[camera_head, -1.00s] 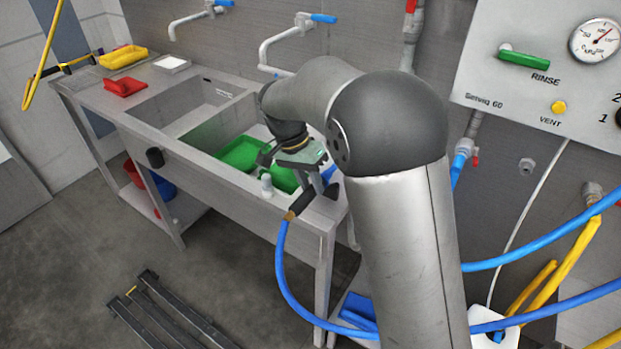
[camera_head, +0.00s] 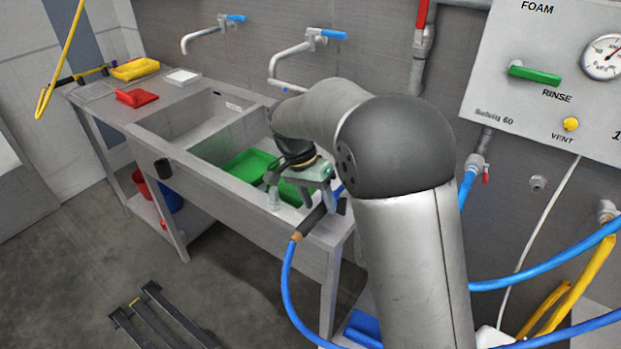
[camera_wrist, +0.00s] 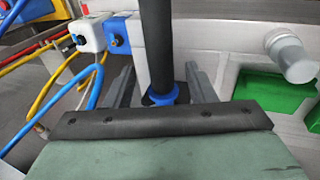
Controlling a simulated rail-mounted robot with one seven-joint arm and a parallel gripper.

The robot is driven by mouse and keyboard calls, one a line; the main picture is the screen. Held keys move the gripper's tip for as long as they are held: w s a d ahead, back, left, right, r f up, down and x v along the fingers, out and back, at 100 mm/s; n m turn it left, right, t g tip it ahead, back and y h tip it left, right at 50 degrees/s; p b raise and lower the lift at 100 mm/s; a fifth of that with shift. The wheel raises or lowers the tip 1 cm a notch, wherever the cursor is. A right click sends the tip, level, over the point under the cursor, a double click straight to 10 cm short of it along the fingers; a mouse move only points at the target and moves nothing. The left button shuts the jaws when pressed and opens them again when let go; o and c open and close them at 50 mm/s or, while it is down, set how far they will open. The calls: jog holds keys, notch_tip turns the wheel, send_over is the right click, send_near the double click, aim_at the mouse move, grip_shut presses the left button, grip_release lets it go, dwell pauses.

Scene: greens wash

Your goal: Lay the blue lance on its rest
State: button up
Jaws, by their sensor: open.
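The lance (camera_head: 314,218) is a dark tube with a brass-coloured fitting and a blue hose at its lower end, at the front right corner of the sink bench. In the wrist view the lance (camera_wrist: 156,45) is a black shaft with a blue collar, standing between the fingers. My gripper (camera_head: 322,202) is over that corner with its fingers pointing down. In the wrist view my gripper (camera_wrist: 160,85) is open, one finger on each side of the shaft, with gaps visible. I cannot tell which part is the rest, or whether the lance touches it.
The steel sink bench (camera_head: 240,203) has a green tray (camera_head: 250,165) in its near basin. A grey knob (camera_head: 274,197) sits on its front rim, close to my gripper. Blue hoses (camera_head: 540,266) hang at right, below the control panel (camera_head: 530,110). A dark frame (camera_head: 150,318) lies on the floor.

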jog(key=v, duration=1.7)
jog(key=s+d+f+n+y, duration=0.2)
jog(key=s+d+f+n, duration=0.25)
jog(key=s+d, duration=0.85)
jog(key=s+d+f+n, duration=0.1)
jog(key=s+d+f, duration=0.2)
jog(key=s+f, duration=0.2)
jog(key=s+d+f+n+t+y, duration=0.1)
jog(key=s+d+f, duration=0.2)
jog(key=s, duration=0.6)
notch_tip(320, 180, down, 2)
jog(key=shift+s+d+f+t+y, duration=0.15)
jog(key=shift+d+f+t+y, duration=0.15)
jog(key=shift+d, duration=0.1)
jog(key=shift+r, duration=0.1)
